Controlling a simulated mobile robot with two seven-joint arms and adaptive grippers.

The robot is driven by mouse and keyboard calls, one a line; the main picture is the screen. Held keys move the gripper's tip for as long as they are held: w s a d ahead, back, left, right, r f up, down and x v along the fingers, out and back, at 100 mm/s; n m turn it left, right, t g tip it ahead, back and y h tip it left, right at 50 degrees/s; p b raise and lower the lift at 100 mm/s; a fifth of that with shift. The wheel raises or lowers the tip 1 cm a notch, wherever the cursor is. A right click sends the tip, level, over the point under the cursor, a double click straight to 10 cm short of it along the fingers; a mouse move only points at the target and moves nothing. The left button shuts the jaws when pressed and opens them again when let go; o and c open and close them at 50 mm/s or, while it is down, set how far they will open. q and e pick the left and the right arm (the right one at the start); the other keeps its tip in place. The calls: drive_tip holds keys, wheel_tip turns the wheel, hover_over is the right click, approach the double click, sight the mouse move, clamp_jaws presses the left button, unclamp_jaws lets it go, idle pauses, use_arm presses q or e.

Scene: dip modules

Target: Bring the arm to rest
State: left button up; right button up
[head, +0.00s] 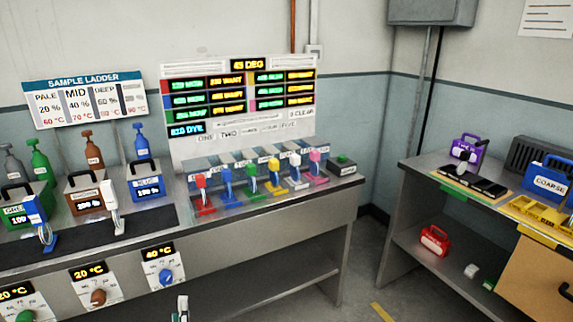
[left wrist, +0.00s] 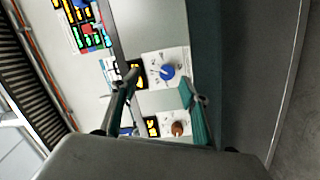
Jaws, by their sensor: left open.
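My left gripper (head: 182,309) shows only as a small tip at the bottom edge of the head view, in front of the lower dial panels. In the left wrist view my left gripper (left wrist: 160,88) has its two teal-padded fingers spread apart with nothing between them. Beyond the fingers are the blue dial (left wrist: 168,71) and the brown dial (left wrist: 178,128). The blue dial also shows in the head view (head: 166,276). The rest of my left arm is hidden below the frame. My right gripper is in neither view.
The left bench (head: 255,240) carries a green box, a brown box (head: 88,206), a blue box (head: 147,188) and a row of coloured modules. A second bench (head: 420,185) stands at the right with several tools. Open floor (head: 362,270) lies between the benches.

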use_arm(q)
drive_tip(key=s+d+f+m+h, duration=0.1)
drive_tip(key=s+d+m+h, duration=0.45)
drive_tip(key=d+m, duration=0.3)
drive_tip(key=s+d+f+m+g+h, duration=0.2)
drive_tip(key=s+f+m+g, duration=0.1)
drive_tip(key=s+m, duration=0.4)
drive_tip(key=s+d+f+m+g+h, duration=0.2)
drive_tip(key=s+f+m, duration=0.3)
drive_tip(key=s, duration=0.5)
drive_tip(key=shift+s+d+f+m+g, duration=0.2)
drive_tip(key=shift+d+m+g, duration=0.1)
drive_tip(key=shift+m+g, duration=0.55)
